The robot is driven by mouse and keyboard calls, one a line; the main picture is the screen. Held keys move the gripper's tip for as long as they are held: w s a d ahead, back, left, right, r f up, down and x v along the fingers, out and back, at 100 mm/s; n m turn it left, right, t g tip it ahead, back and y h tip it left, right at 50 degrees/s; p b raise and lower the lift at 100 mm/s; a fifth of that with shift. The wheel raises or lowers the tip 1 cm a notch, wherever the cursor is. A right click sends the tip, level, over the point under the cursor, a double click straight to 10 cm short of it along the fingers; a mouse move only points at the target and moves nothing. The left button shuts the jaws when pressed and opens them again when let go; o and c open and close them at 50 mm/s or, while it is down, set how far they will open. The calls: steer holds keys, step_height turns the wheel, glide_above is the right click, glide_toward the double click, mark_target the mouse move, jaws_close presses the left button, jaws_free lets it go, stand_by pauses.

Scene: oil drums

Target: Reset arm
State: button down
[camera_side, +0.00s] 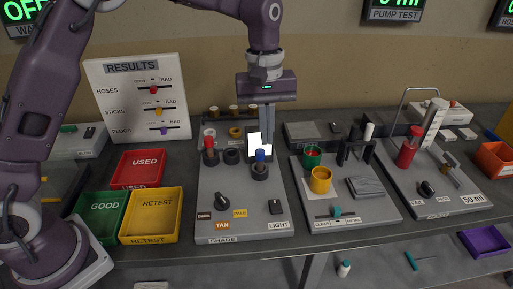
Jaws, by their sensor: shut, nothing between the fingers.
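My gripper (267,124) hangs pointing down over the back of the shade board (245,225), in front of a small bright white panel (260,145). Its two fingers are together with nothing seen between them. A blue-topped piece (260,157) stands in a dark round holder just below the fingertips. A red-topped piece (209,145) stands in a similar holder to the left. Whether the fingertips touch anything is hard to tell at this size.
Red USED (138,168), green GOOD and yellow RETEST trays (151,229) sit at the left. A results board (137,100) stands behind them.

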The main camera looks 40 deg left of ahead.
steer(key=s+a+r+m+t, duration=0.2)
steer(key=s+a+r, duration=0.1)
steer(key=s+r, duration=0.35)
steer(key=s+a+r+m+t, duration=0.1)
steer(key=s+a+r+m, duration=0.15)
steer(key=s+r, duration=0.35)
steer(key=s+a+f+m+t, duration=0.1)
steer(key=s+f+m, duration=0.1)
steer(key=s, duration=0.6)
steer(key=s+a+f+m+t, duration=0.1)
steer(key=s+a+f+m, duration=0.1)
steer(key=s, duration=0.6)
steer(key=shift+a+t+y, duration=0.25)
steer(key=shift+t+y, duration=0.15)
